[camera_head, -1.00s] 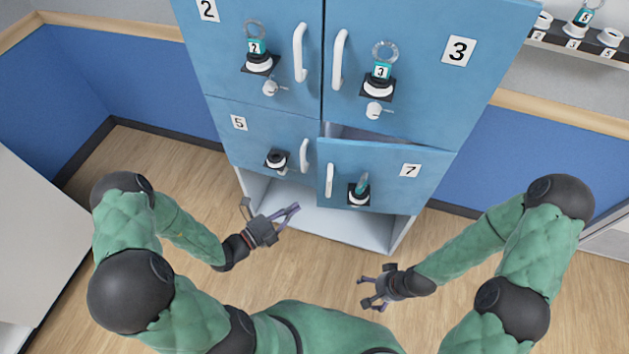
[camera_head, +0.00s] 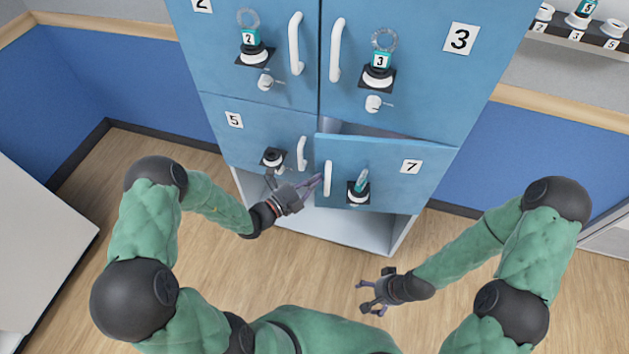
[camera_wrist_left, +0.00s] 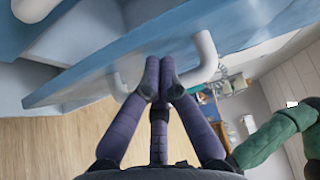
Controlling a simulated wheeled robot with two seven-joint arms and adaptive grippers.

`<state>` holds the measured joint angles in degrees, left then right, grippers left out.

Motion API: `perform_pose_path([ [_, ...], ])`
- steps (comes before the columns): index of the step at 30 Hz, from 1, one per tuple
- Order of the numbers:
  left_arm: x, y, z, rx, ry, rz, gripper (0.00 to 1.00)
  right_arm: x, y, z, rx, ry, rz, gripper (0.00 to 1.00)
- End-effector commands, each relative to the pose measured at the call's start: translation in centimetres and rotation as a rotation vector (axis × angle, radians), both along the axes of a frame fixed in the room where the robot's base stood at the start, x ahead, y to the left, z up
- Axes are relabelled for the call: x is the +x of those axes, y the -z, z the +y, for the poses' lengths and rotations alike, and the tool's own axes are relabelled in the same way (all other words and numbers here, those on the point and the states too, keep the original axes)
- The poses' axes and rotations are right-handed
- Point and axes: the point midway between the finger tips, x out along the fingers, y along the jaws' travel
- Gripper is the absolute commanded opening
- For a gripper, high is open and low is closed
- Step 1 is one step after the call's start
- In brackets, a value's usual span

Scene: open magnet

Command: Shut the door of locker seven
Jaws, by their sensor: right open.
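The door of locker seven (camera_head: 395,170) is blue with a "7" label, and it stands ajar, with a dark gap along its top edge. Its white vertical handle (camera_head: 327,178) is near its left edge. A black-and-white lock with a teal-tagged key (camera_head: 359,187) sits to the right of the handle. My left gripper (camera_head: 316,182) has its purple fingertips just left of that handle. In the left wrist view the fingers converge in front of the white handle (camera_wrist_left: 205,58); whether they grip it is unclear. My right gripper (camera_head: 368,296) is open and empty, low and in front of the cabinet.
Locker five's closed door (camera_head: 255,130) is left of seven, with its own handle and lock. Closed doors two (camera_head: 245,45) and three (camera_head: 425,70) are above. An open pale compartment (camera_head: 350,228) lies below. Wooden floor (camera_head: 310,275) is clear in front.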

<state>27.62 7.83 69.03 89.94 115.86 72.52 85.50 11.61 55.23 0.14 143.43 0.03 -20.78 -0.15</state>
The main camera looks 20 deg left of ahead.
Motion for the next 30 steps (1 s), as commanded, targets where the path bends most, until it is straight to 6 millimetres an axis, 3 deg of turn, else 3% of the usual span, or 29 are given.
perform_pose_path([
  [12,0.4,0.0,0.1,0.000,0.005,-0.001,0.00,0.0,0.1,0.0,0.000,0.000,0.000,0.87],
  [22,3.9,0.0,0.8,0.000,0.101,-0.003,0.00,0.0,0.7,0.0,0.000,0.000,0.000,0.87],
  [30,4.5,0.0,0.9,0.000,0.119,0.000,0.00,0.0,0.7,0.0,0.000,0.000,0.000,0.87],
])
